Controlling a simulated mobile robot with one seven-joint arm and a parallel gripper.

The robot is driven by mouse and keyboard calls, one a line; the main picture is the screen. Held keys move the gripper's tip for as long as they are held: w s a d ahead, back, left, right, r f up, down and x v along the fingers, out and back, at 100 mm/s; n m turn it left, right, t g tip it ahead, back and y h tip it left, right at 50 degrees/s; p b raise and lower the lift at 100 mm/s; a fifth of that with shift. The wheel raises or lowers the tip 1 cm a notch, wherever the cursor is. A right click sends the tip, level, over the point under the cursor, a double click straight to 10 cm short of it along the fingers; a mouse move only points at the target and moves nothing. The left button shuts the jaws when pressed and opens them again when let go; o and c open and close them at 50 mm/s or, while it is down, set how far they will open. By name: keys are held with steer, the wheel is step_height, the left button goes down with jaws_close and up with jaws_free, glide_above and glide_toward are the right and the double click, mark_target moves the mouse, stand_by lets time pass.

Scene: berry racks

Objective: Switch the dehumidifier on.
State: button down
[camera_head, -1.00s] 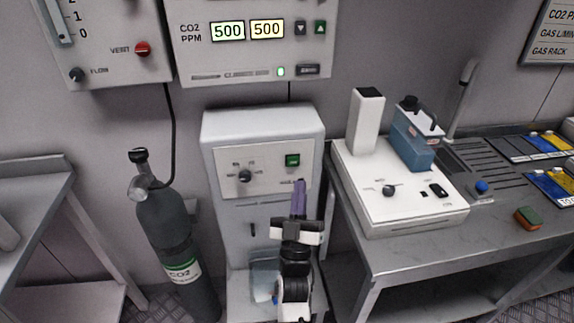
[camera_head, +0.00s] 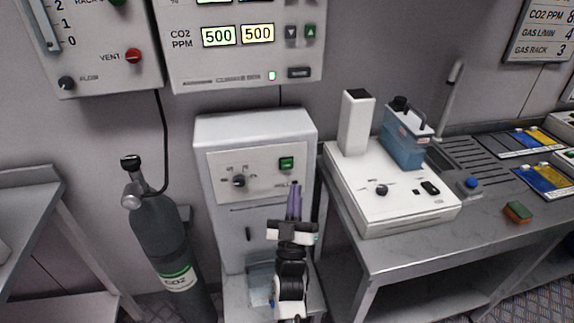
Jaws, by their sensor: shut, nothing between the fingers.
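The dehumidifier (camera_head: 213,213) is a white cabinet against the wall, below the CO2 display. Its front panel carries a dark rotary knob (camera_head: 239,181) on the left and a green switch (camera_head: 286,163) on the upper right. The switch's setting is too small to tell. My gripper (camera_head: 295,186) has purple fingers that point up, shut and empty. In the picture its tips are just below the green switch. Whether they touch the panel cannot be told. My arm hides part of the cabinet's lower right front.
A grey CO2 cylinder (camera_head: 162,235) with a hose stands left of the cabinet. A metal bench (camera_head: 400,256) on the right bears a white device (camera_head: 357,191) with a blue tank (camera_head: 403,147). Another bench (camera_head: 25,185) is at far left. The CO2 display (camera_head: 237,36) hangs above.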

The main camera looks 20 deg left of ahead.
mark_target(289, 161)
steer(key=shift+w+a, duration=0.55)
steer(key=shift+w, duration=0.3)
steer(key=shift+w+a, duration=0.6)
steer(key=shift+w, duration=0.25)
steer(key=shift+w+a, duration=0.55)
steer(key=shift+w, duration=0.3)
steer(key=shift+a, duration=0.1)
steer(key=shift+w+a, duration=0.15)
steer(key=shift+w, duration=0.15)
steer(key=shift+w+a+b, duration=0.3)
steer(key=shift+w, duration=0.1)
stand_by(0.7)
stand_by(0.4)
steer(key=shift+s+d, duration=0.5)
steer(key=shift+s, duration=0.25)
steer(key=s+d, duration=0.1)
steer(key=s, duration=0.1)
steer(key=s+d, duration=0.2)
steer(key=shift+s+p, duration=0.1)
steer(key=shift+p, duration=0.2)
